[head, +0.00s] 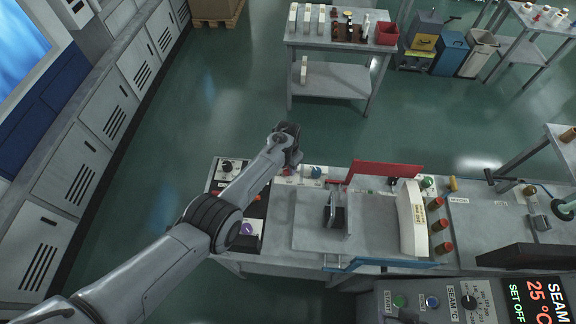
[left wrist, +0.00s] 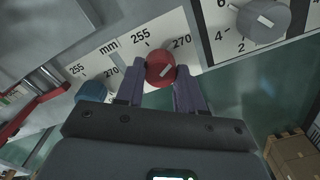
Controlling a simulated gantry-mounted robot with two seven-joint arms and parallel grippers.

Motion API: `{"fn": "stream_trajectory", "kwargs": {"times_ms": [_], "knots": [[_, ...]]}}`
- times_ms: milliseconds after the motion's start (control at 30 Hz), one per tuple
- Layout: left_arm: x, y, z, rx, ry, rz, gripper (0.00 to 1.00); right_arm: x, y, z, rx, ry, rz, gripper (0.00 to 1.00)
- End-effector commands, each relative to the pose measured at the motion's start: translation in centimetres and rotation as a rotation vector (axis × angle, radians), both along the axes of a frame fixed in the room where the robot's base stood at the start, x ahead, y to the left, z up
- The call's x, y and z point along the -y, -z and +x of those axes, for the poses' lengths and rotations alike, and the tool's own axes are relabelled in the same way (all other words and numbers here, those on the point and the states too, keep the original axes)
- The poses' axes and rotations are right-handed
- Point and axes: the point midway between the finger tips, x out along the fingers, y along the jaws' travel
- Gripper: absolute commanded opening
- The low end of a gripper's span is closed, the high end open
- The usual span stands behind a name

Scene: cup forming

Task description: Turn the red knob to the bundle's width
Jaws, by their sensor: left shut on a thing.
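In the left wrist view, the red knob (left wrist: 159,66) sits on a white scale plate marked 255 and 270. Its pale pointer mark slants up and right, towards the 270 side. My left gripper (left wrist: 160,76) has one finger on each side of the knob and is shut on it. In the head view, my left gripper (head: 290,158) is at the back edge of the bench and largely hides the knob. A small dark upright piece (head: 336,215) stands on the grey machine plate; I cannot tell whether it is the bundle. My right gripper does not show.
A blue knob (left wrist: 92,91) with its own mm scale is to the left of the red one, and a grey knob (left wrist: 264,18) is to the right. A red bar (head: 388,169) and a curved white guide (head: 410,218) stand on the bench. Open floor lies behind it.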

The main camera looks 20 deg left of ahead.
Motion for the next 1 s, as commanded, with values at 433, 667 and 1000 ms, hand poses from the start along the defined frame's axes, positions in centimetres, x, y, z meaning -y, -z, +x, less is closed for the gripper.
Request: {"fn": "stream_trajectory", "kwargs": {"times_ms": [433,667,1000], "knots": [[0.0,0.0,0.0,0.001,-0.423,-0.001,0.07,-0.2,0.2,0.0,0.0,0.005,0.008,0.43],[0.0,0.1,0.0,0.0,-0.642,-0.001,0.07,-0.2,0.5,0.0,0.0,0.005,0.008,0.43],[0.0,0.1,0.0,0.001,-0.964,-0.001,0.07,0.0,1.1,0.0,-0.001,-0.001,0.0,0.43]]}}
